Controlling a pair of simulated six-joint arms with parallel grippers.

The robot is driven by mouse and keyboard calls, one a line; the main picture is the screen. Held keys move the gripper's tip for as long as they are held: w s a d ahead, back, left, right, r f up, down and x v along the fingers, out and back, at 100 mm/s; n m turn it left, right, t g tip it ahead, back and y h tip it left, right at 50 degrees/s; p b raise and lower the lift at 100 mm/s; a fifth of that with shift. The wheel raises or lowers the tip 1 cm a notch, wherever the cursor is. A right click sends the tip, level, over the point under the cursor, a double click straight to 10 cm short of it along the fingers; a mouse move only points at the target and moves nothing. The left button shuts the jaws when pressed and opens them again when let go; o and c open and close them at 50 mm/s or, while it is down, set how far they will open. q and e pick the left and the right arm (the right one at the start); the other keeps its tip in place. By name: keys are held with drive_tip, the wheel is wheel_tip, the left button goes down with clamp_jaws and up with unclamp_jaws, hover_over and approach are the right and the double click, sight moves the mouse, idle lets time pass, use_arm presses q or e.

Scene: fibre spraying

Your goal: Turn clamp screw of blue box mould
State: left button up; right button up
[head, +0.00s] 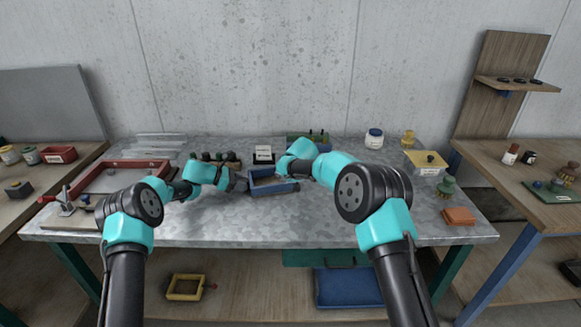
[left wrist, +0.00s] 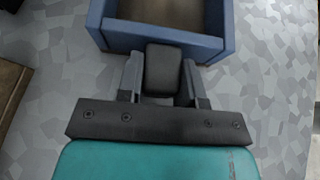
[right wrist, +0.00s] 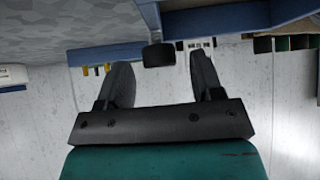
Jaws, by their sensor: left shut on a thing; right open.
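The blue box mould (head: 264,188) sits on the metal table, in front of my body. In the left wrist view, its blue wall (left wrist: 205,48) lies just beyond my left gripper (left wrist: 162,80). That gripper is shut on a dark, rounded clamp screw knob (left wrist: 163,68) at the mould's side. In the right wrist view, my right gripper (right wrist: 160,75) is open, with nothing between its fingers. A dark knob (right wrist: 158,55) beside a blue wall (right wrist: 225,20) shows just past its fingertips. My right forearm hides part of the mould in the head view.
A red frame (head: 120,166) lies at the table's left. A white labelled block (head: 263,154) stands behind the mould. A yellow-lidded tub (head: 425,162), green brush (head: 446,187) and orange block (head: 458,216) are at the right. The table's front middle is clear.

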drive_tip(key=shift+w+a+f, duration=0.1)
drive_tip(key=shift+w+f, duration=0.2)
drive_tip(key=shift+c, duration=0.3)
drive_tip(key=c, duration=0.9)
drive_tip(key=shift+o, duration=0.2)
drive_tip(key=shift+m+h, duration=0.5)
drive_tip(key=shift+m, duration=0.2)
drive_tip(key=shift+a+m+t+h, duration=0.15)
drive_tip(key=shift+m+h, duration=0.7)
drive_tip(key=shift+m, duration=0.25)
drive_tip(key=shift+a+m+t+h, duration=0.15)
drive_tip(key=shift+m+h, duration=0.7)
drive_tip(key=shift+m, duration=0.25)
drive_tip(key=m+g+h, duration=0.1)
drive_tip(key=m+h, duration=0.2)
drive_tip(key=m, duration=0.1)
drive_tip(key=shift+w+a, duration=0.1)
drive_tip(key=shift+m+h, duration=0.3)
drive_tip(key=shift+m, duration=0.2)
drive_tip(key=shift+g, duration=0.3)
